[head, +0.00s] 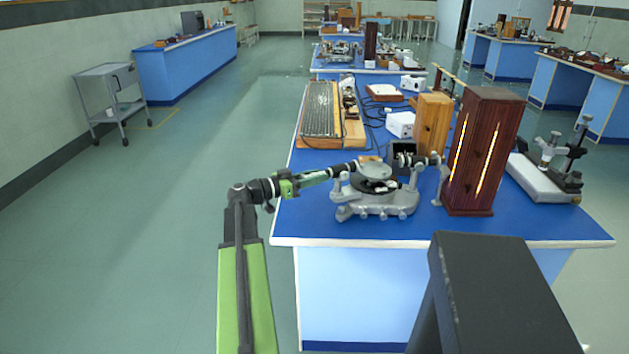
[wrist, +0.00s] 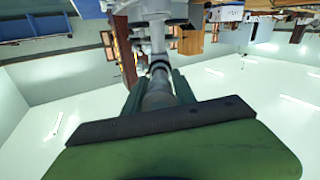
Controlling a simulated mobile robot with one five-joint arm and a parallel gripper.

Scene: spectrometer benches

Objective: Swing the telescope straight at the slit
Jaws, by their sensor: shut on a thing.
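The grey spectrometer (head: 378,203) stands near the front edge of the blue bench, with a round table on top. Its telescope (head: 343,168) is a dark tube sticking out on the left side, towards me. The collimator (head: 418,160) sits on the right side, its far end towards the dark wooden lamp box (head: 484,150) with glowing slits. The slit itself is too small to make out. My gripper (head: 322,176) is shut on the telescope's outer end. In the wrist view the telescope tube (wrist: 159,92) runs between the fingers of my gripper (wrist: 159,84).
A lighter wooden box (head: 432,125) stands behind the collimator. A microscope-like instrument (head: 548,170) on a white base is at the bench's right. A ridged board (head: 322,109), white boxes and cables lie further back.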

